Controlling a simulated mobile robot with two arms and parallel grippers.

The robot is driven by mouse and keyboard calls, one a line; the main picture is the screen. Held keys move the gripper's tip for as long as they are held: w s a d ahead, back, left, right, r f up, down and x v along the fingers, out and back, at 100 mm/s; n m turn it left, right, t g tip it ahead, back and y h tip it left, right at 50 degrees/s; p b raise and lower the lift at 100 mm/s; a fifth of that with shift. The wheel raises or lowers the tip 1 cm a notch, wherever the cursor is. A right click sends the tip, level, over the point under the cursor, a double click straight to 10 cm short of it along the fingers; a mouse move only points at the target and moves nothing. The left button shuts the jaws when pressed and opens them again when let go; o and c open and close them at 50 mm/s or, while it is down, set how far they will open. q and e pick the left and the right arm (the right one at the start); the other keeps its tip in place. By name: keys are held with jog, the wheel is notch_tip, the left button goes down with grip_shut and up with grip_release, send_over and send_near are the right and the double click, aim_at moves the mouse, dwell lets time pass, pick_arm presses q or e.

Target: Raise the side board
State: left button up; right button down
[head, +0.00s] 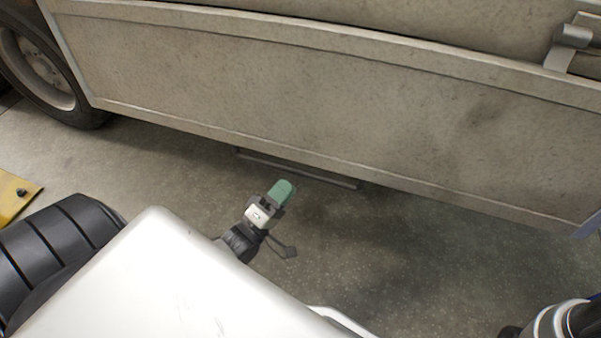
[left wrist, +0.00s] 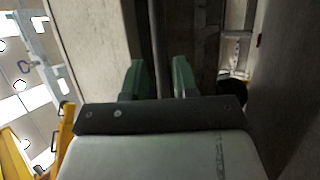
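The side board (head: 300,95) is a large, worn beige panel that hangs down along the trailer in the head view. Its lower edge slopes down to the right, above the floor. My left gripper (head: 283,192) has green fingertips and is just below and in front of that lower edge, apart from it as far as I can see. In the left wrist view, the two green fingers (left wrist: 159,80) stand apart with nothing clearly held between them. Only a part of my right arm shows at the bottom right of the head view; its gripper is out of sight.
A trailer wheel (head: 45,75) is at the upper left. A grey latch (head: 570,45) is at the upper right. A thin bar (head: 300,170) runs under the board. A yellow object (head: 15,195) is at the left edge. The concrete floor (head: 400,240) below the board is clear.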

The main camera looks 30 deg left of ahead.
aim_at(299, 170)
pick_arm(q)
jog(key=shift+b+x, duration=0.8)
jog(key=shift+x, duration=1.9)
grip_shut()
